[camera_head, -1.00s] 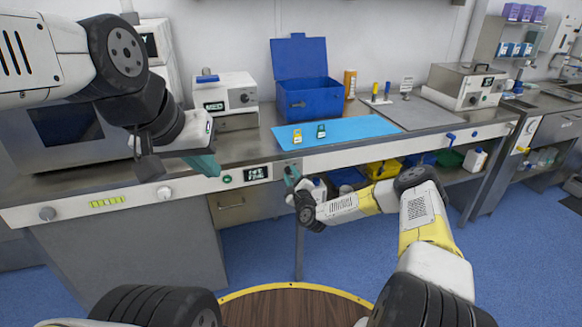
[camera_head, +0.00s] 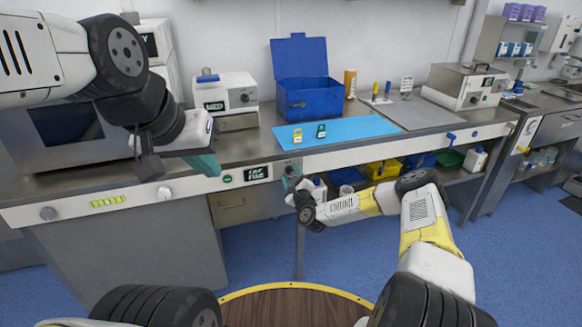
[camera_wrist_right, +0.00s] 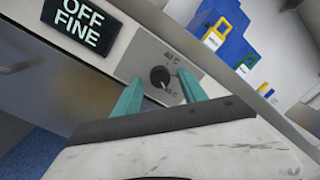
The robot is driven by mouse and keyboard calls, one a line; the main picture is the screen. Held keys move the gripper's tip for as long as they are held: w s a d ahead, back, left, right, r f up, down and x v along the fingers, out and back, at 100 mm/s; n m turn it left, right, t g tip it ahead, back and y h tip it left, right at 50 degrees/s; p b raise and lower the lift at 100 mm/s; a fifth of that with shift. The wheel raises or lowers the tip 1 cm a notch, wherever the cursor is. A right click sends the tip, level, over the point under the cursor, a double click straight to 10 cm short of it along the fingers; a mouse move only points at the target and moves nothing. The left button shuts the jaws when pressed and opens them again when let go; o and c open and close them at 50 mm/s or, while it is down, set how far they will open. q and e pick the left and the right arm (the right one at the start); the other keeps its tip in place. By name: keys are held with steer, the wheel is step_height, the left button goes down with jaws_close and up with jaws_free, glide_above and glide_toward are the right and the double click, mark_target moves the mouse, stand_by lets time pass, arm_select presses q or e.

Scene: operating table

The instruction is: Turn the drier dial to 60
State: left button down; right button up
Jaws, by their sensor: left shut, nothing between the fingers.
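A small black dial (camera_wrist_right: 160,77) sits on a grey plate on the bench's front panel in the right wrist view, with small printed marks above right and below right of it that I cannot read surely. My right gripper (camera_wrist_right: 161,88) is open, its two teal fingers on either side of the dial in that view; I cannot tell whether they touch it. In the head view my right gripper (camera_head: 292,177) is at the panel and mostly covers the dial. My left gripper (camera_head: 205,165) is shut and empty above the bench's front edge.
A display (camera_wrist_right: 84,24) reading OFF and FINE is left of the dial. Other knobs (camera_head: 164,193) sit further left on the panel. A blue mat (camera_head: 345,131) with yellow and green items, a blue box (camera_head: 308,98) and a white device (camera_head: 224,92) stand on the bench.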

steer(key=v, duration=0.7)
steer(key=shift+s, duration=0.35)
steer(key=shift+d, duration=0.1)
